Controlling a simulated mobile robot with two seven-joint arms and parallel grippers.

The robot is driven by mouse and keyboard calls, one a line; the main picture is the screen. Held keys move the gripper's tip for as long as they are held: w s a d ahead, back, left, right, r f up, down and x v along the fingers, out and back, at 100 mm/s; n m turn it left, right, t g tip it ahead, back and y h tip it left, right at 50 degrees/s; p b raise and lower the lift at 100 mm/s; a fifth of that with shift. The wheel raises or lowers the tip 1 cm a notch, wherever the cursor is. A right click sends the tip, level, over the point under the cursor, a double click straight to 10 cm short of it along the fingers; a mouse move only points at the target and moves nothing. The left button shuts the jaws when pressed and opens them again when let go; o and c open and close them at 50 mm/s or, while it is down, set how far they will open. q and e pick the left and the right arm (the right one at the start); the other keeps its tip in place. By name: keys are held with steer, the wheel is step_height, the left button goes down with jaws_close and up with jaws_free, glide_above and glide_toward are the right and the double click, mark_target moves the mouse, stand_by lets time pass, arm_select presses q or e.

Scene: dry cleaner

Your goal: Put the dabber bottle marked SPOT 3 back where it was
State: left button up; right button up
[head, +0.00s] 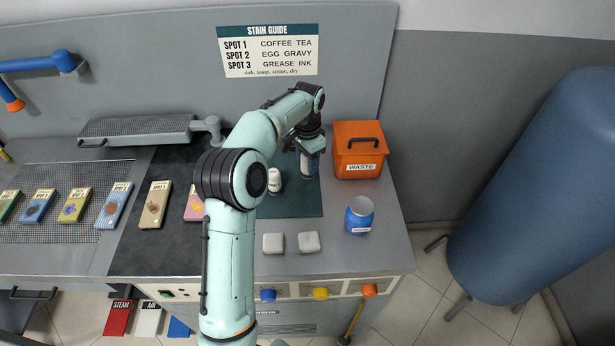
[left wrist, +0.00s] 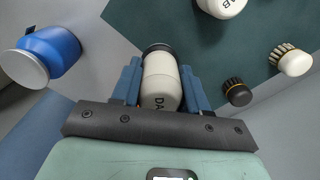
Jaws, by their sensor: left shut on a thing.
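My left gripper (head: 311,160) is shut on a white dabber bottle with a dark end (left wrist: 161,85). Only the letters "DA" show on it in the left wrist view; its spot number cannot be read. In the head view my gripper covers most of it, over the right part of the dark green mat (head: 295,207). I cannot tell whether the bottle touches the mat. A second white dabber bottle (head: 274,182) stands on the mat to its left; it also shows at the top of the left wrist view (left wrist: 222,6). My right gripper is out of view.
An orange WASTE box (head: 358,164) stands close right of my gripper. A blue jar with a pale lid (head: 359,217) stands at front right. Two pale pads (head: 273,243) lie before the mat. Two small round brushes (left wrist: 237,92) show beside my gripper. Stain cards (head: 155,204) lie left.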

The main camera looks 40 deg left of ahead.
arm_select(q)
steer(key=shift+f, duration=3.4)
steer(key=shift+f, duration=0.15)
steer(key=o, duration=1)
steer(key=shift+o, duration=0.2)
step_height(320, 180, up, 12)
steer(key=shift+r, duration=0.15)
